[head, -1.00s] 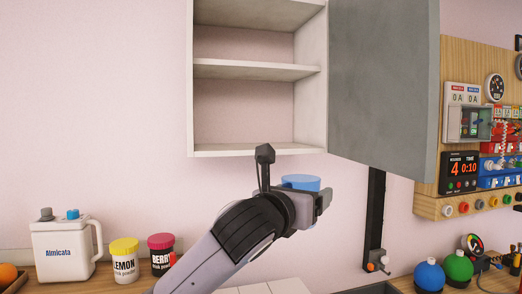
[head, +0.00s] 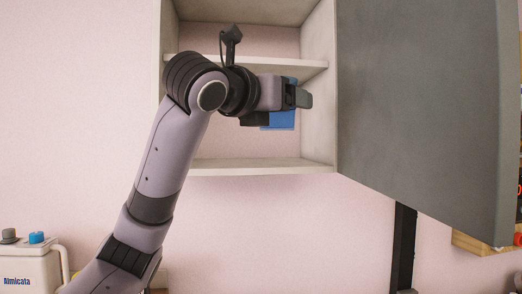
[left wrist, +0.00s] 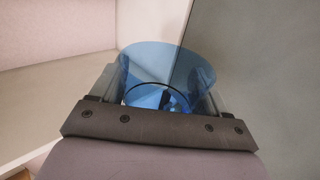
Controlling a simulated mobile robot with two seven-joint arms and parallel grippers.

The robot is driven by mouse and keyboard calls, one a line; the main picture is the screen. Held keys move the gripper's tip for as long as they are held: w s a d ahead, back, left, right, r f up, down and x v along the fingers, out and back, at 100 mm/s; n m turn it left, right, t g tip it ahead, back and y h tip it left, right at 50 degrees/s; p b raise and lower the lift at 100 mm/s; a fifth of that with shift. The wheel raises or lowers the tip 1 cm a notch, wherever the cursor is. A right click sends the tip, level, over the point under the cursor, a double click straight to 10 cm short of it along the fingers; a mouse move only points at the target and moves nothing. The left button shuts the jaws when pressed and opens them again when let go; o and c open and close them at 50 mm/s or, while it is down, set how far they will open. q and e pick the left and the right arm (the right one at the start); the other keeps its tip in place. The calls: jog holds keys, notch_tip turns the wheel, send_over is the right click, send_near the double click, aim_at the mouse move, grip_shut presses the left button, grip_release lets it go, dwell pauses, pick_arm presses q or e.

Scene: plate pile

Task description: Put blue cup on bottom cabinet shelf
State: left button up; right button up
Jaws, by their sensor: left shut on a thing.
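The blue cup (head: 281,119) is in the grip of my left gripper (head: 290,98), in front of or inside the lower opening of the cabinet; its exact depth is unclear. The cup is partly hidden by the gripper. In the left wrist view the see-through blue cup (left wrist: 165,62) sits between the two fingers (left wrist: 160,100). The bottom cabinet shelf (head: 250,167) is below the cup, with a visible gap between them in the head view. My right gripper is not in view.
The middle shelf (head: 312,67) is close above the gripper. The grey cabinet door (head: 430,110) stands open on the right. The visible part of the bottom shelf is bare. A white jug (head: 30,268) stands at the lower left.

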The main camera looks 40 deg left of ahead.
pick_arm(q)
jog(key=w+a+f, duration=0.1)
jog(key=w+a, duration=0.2)
jog(key=a, duration=0.1)
jog(key=w+a+f+p, duration=0.1)
jog(key=w+a, duration=0.3)
jog(key=w+a+f, duration=0.1)
jog(key=w+a, duration=0.2)
jog(key=a, duration=0.2)
jog(key=shift+w, duration=0.2)
jog(key=shift+f, duration=1.85)
jog(key=shift+w+a+f, duration=0.1)
jog(key=shift+a+f, duration=0.05)
